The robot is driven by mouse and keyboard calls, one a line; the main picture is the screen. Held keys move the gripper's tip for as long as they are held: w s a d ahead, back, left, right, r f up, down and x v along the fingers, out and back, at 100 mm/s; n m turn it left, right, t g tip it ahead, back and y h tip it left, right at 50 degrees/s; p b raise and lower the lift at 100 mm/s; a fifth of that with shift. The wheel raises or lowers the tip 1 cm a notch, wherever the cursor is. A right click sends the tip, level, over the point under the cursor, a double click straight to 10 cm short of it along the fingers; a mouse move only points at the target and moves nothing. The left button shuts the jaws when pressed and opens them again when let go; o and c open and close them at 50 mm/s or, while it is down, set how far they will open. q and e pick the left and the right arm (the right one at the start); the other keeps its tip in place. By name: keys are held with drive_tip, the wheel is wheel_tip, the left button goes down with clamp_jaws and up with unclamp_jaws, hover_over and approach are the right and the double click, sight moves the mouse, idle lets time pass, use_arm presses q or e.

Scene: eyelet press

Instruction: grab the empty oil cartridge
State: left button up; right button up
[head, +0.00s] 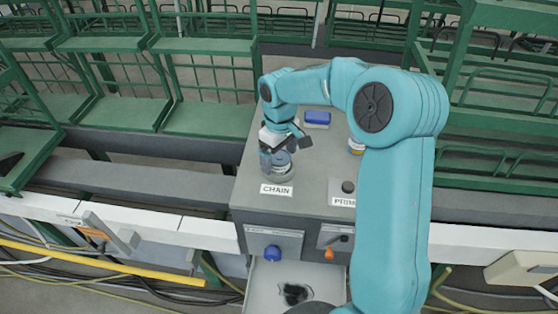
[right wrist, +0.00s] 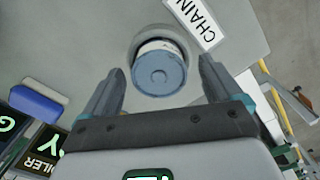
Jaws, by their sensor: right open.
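The oil cartridge (right wrist: 160,74), a round canister with a blue-grey end, sits in a round seat beside the CHAIN label (right wrist: 196,20) on the grey machine top. In the head view the cartridge (head: 281,164) is partly covered by my gripper. Whether it is empty cannot be seen. My right gripper (right wrist: 162,68) is open, with one finger on each side of the cartridge in the wrist view. A gap shows on both sides. In the head view my right gripper (head: 284,149) is over the CHAIN spot. My left gripper is not in view.
A blue block (head: 317,118) lies farther back on the grey machine (head: 320,200). A white and blue can (head: 355,147) is partly behind my right arm. A black knob (head: 348,187) stands by the PRIM label. A pale tray (head: 262,285) is below. Green racks stand behind.

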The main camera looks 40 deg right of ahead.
drive_tip(key=shift+f, duration=0.45)
drive_tip(key=shift+s+d+f, duration=0.1)
drive_tip(key=shift+s, duration=0.1)
drive_tip(key=shift+w, duration=0.15)
drive_tip(key=c, duration=1)
drive_tip(key=shift+c, duration=0.5)
